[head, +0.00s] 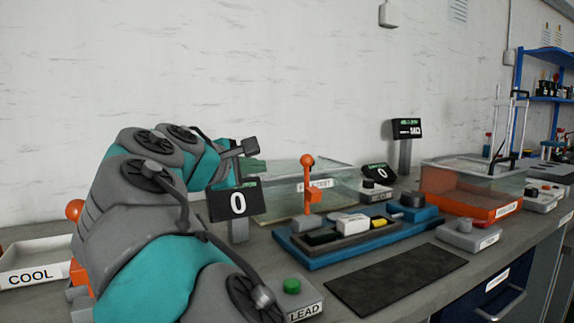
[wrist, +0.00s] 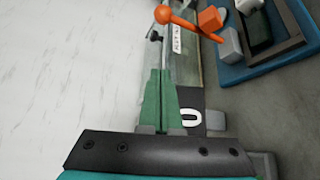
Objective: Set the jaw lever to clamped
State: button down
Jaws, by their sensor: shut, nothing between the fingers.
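An orange lever with a ball knob (head: 307,161) stands upright at the back left of a blue fixture (head: 330,259). I take it as the jaw lever, but no label on it is readable. It also shows at the top of the wrist view, its ball (wrist: 163,14) beyond my fingertips. My gripper (head: 258,166) is raised to the left of the lever and apart from it. In the wrist view its green fingers (wrist: 163,72) are together and empty. Another orange ball (head: 74,209) shows at the left, mostly hidden behind my arm.
A display reading 0 (head: 237,203) stands below my gripper. A clear tank (head: 335,179) is behind the lever. A dark mat (head: 395,279), a green-button box (head: 292,287) and a COOL tray (head: 35,258) are on the bench. An orange-based tank (head: 465,200) stands right.

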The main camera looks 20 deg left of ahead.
aim_at(308, 187)
jog(key=shift+w, duration=0.1)
dwell(0.3)
jog(key=w+d, duration=0.4)
jog(key=w, duration=0.4)
jog(key=shift+d+f, duration=0.25)
jog(key=shift+f, duration=0.2)
dwell(0.3)
dwell(0.4)
jog(key=shift+s+d+m+b, duration=0.25)
jog(key=shift+d+m+b, duration=0.05)
jog(key=shift+b, duration=0.35)
